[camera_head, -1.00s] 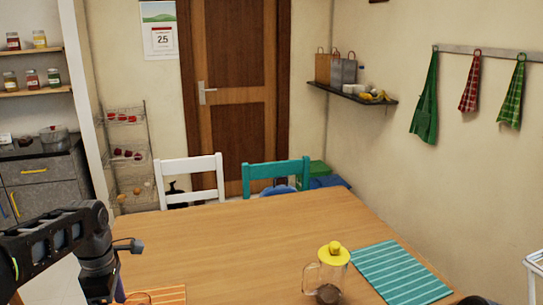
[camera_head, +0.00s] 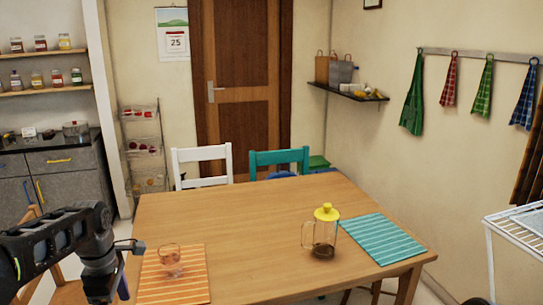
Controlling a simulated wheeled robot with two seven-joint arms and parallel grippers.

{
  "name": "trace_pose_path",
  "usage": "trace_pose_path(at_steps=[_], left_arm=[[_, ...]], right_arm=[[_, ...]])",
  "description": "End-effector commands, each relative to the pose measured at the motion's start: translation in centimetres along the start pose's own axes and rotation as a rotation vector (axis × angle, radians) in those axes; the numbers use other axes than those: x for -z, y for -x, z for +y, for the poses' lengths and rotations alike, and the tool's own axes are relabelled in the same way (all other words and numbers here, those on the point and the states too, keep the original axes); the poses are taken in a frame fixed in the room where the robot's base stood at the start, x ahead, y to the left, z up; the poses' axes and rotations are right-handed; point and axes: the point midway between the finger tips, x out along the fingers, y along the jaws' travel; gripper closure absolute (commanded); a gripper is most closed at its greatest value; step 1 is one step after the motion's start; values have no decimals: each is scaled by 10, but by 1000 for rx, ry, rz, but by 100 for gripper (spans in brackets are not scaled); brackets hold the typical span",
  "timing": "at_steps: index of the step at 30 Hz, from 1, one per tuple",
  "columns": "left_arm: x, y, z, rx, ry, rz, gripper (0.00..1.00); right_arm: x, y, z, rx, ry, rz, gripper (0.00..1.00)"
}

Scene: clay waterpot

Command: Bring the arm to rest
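My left arm (camera_head: 60,235) comes in from the left edge, its forearm level and its wrist bent down beside the table's left edge. My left gripper (camera_head: 122,290) is at the lower frame edge; its fingertips are not clear, so I cannot tell whether it is open or shut. No held thing shows there. A small dark piece (camera_head: 475,301) at the bottom edge on the right may be part of my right arm; the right gripper is out of view. A glass pitcher with a yellow lid (camera_head: 323,233) and dark contents stands upright on the table, apart from my arm.
The wooden table (camera_head: 240,235) has a clear middle. A glass cup (camera_head: 171,262) stands on an orange striped mat (camera_head: 190,288); a teal striped mat (camera_head: 385,238) lies bare at right. White and teal chairs stand behind. A white wire rack (camera_head: 515,225) is at right.

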Motion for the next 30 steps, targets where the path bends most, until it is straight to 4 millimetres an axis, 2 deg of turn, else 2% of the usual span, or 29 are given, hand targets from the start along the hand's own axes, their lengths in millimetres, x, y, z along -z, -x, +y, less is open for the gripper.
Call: trace_pose_path(at_steps=[7, 11, 14, 17, 19, 20, 23, 24, 26, 27, 29, 30], left_arm=[[-10, -5, 28, -124, -202, -20, 17], [-25, -17, 45, -215, -371, -30, 17], [-46, -38, 55, -285, -532, -36, 17], [-74, -71, 60, -356, -724, -41, 17], [-103, -107, 55, -403, -886, -47, 17], [-115, -123, 50, -424, -957, -47, 17], [-159, -186, 17, -479, -1191, -51, 17], [-174, -209, -2, -492, -1271, -53, 17], [-194, -241, -35, -503, -1376, -57, 17], [-204, -260, -60, -502, -1436, -64, 17], [-217, -284, -101, -487, -1511, -83, 17], [-223, -298, -129, -469, -1548, -102, 17]], right_arm=[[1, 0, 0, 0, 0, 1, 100], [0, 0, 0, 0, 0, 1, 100], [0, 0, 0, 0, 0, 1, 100], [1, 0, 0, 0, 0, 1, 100], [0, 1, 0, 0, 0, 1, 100], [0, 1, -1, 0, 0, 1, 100], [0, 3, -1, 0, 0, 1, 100], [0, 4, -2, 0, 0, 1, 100], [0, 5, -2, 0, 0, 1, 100], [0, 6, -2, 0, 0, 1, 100], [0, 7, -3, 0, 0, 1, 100], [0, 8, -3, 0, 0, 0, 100]])
